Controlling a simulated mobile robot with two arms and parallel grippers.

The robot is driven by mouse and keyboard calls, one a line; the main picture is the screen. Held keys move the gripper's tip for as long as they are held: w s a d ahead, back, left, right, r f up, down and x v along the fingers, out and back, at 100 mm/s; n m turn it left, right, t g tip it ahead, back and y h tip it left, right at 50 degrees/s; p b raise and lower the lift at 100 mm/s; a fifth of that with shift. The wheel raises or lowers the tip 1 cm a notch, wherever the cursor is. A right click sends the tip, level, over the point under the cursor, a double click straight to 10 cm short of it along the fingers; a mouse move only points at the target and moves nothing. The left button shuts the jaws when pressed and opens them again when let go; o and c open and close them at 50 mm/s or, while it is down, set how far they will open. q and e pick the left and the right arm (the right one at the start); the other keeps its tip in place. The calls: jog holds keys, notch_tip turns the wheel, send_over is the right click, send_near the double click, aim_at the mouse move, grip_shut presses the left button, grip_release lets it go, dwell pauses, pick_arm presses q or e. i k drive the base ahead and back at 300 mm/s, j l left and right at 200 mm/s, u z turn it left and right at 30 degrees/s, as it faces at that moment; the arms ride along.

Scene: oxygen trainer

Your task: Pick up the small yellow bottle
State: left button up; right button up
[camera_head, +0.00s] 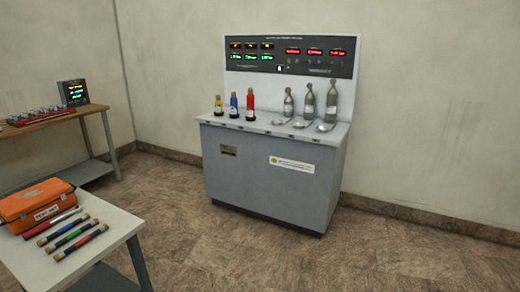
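The small yellow bottle (218,105) stands upright at the left end of the grey cabinet's top (262,124). It has a dark base and is the shortest of the coloured bottles. A blue bottle (234,106) stands just to its right, and a taller red bottle (250,107) to the right of that. Neither of my grippers is in the picture, and nothing touches the yellow bottle.
Three grey bottles (309,104) and several small silvery items stand right on the cabinet. A display panel (291,58) rises behind. A light table (108,238) with an orange case (36,202) and several coloured tubes is front left. The floor before the cabinet is clear.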

aim_at(218, 104)
jog(key=i, duration=0.6)
jog(key=i+u, duration=0.15)
jog(key=i, duration=0.45)
jog(key=i+l, duration=0.2)
jog(key=i, duration=0.4)
jog(key=i+l+u, duration=0.1)
jog(key=i, duration=0.5)
